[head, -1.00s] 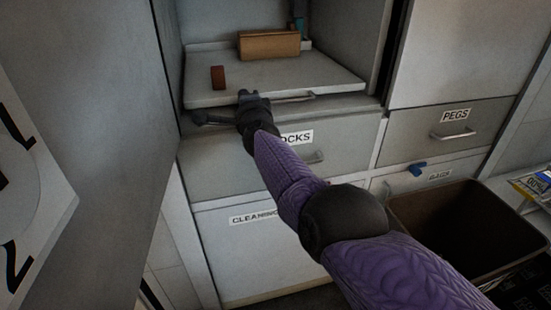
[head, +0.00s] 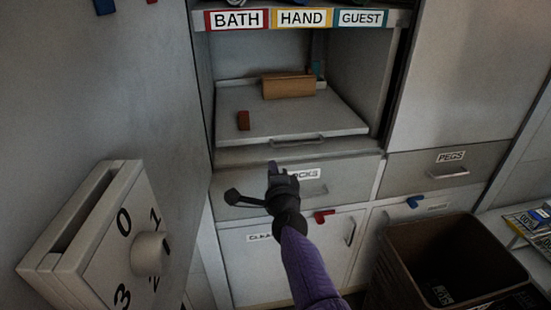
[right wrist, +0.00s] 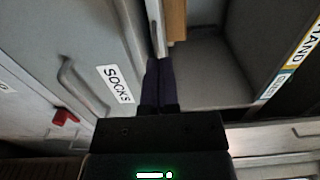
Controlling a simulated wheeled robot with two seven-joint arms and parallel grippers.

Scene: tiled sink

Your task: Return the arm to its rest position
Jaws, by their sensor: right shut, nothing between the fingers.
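My right arm, with its purple sleeve, comes up from the bottom of the head view. My right gripper (head: 274,168) is in front of the drawer labelled SOCKS (head: 346,181) and covers part of its label. In the right wrist view, the dark fingers of my right gripper (right wrist: 159,85) are together with nothing between them. The SOCKS drawer front (right wrist: 105,45) shows to their left there. My left gripper is not in view.
A pull-out shelf (head: 343,128) holds a small brown block (head: 243,121) and a wider tan box (head: 288,86). A dial panel (head: 110,225) stands close at left. An open brown bin (head: 455,243) is at lower right. A red handle (head: 323,217) is below the drawer.

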